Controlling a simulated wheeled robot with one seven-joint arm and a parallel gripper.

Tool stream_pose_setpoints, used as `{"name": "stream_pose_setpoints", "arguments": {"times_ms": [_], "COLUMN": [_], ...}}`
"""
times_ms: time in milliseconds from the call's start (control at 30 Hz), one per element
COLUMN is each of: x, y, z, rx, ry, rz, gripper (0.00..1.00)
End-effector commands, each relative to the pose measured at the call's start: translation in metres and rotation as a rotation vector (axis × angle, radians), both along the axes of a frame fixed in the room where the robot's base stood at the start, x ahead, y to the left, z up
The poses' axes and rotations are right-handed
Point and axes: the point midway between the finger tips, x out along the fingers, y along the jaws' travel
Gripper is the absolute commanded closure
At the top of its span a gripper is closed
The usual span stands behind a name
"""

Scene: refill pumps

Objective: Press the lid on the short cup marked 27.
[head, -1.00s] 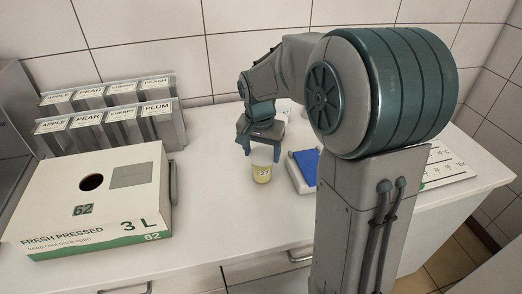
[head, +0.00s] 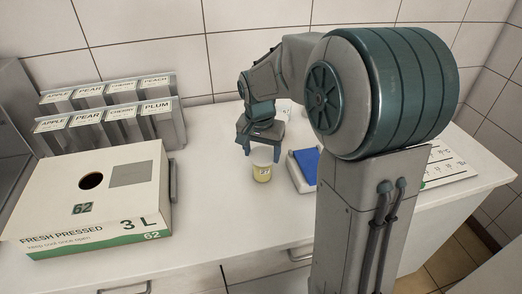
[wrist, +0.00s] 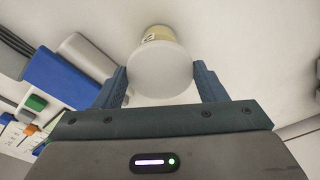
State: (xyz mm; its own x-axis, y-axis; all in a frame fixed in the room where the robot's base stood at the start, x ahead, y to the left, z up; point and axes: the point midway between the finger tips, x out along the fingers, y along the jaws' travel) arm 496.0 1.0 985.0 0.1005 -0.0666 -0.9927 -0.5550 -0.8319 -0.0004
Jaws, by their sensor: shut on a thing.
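The short cup (head: 262,173) stands upright on the counter in the middle of the head view, with a yellow label; its number is too small to read surely. In the wrist view the cup (wrist: 154,35) shows beyond a round white lid (wrist: 160,72), which hides its mouth. My gripper (wrist: 161,72) has one finger on each side of the lid and is shut on it. In the head view my gripper (head: 263,153) is right behind and above the cup, pointing down. I cannot tell whether the lid is fully seated on the rim.
A blue-topped grey box (head: 305,166) lies close to the cup's right. A large juice carton (head: 90,205) stands at the left, with labelled dispensers (head: 110,118) behind it. A printed card (head: 447,168) lies at the right. The counter front is clear.

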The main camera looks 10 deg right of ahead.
Motion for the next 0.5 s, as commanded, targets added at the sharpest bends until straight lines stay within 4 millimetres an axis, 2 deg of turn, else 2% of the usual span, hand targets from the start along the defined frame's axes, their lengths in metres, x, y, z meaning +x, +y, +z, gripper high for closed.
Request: {"name": "stream_pose_setpoints", "arguments": {"times_ms": [500], "x": [0.0000], "y": [0.0001], "z": [-0.0087], "rx": [0.000], "ry": [0.000], "rz": [0.000], "gripper": [0.56]}}
